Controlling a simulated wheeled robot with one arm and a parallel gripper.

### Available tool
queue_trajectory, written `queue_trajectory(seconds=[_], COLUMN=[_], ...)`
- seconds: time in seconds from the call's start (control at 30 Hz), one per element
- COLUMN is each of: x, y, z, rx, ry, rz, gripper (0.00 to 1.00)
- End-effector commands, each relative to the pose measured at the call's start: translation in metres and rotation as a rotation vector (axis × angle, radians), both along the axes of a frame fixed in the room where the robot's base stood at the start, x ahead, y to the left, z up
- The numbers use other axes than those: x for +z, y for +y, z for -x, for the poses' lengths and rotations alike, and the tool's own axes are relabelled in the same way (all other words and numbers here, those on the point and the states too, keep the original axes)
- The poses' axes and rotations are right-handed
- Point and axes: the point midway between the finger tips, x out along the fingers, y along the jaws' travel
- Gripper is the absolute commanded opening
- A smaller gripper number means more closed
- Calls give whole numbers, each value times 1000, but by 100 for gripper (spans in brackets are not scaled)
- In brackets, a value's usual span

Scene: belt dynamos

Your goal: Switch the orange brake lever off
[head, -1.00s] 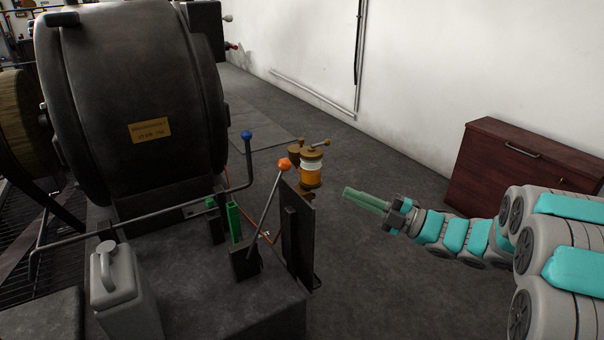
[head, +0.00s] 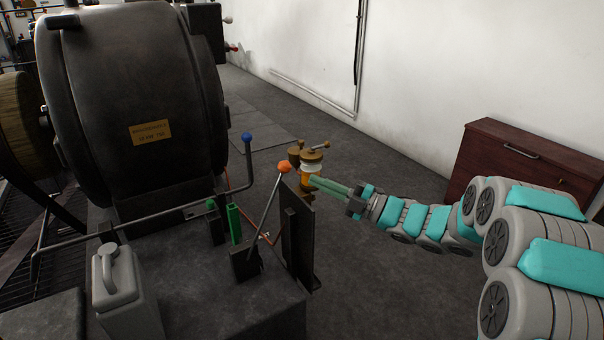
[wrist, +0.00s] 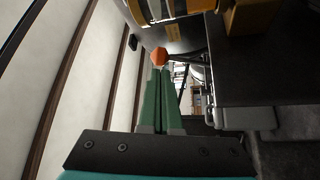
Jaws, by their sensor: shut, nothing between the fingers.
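The orange brake lever is a thin metal rod with an orange knob (head: 284,166), rising from a dark bracket (head: 245,262) on the machine's base. The rod leans up and to the right. My gripper (head: 313,181), with green fingers, is shut and empty, to the right of the orange knob. In the head view the fingertips overlap the orange and brass fitting. In the wrist view the orange knob (wrist: 159,56) shows just beyond the tips of the closed fingers (wrist: 158,75). I cannot tell whether they touch it.
A dark upright plate (head: 297,240) stands right of the lever. A blue-knobbed lever (head: 247,137) and a green handle (head: 234,223) are to its left. A grey jug (head: 118,290) stands front left. A wooden cabinet (head: 520,170) stands by the wall. Floor between is clear.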

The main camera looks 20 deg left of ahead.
Motion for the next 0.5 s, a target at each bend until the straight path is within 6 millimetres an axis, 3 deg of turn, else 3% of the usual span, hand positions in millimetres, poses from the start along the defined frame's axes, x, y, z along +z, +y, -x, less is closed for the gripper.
queue_trajectory(seconds=[0.2, 0.5], x=[7, 10], y=[30, 48], z=[-3, -6], rx=[1, -1], ry=[0, -1], rz=[0, 0], gripper=[0, 0])
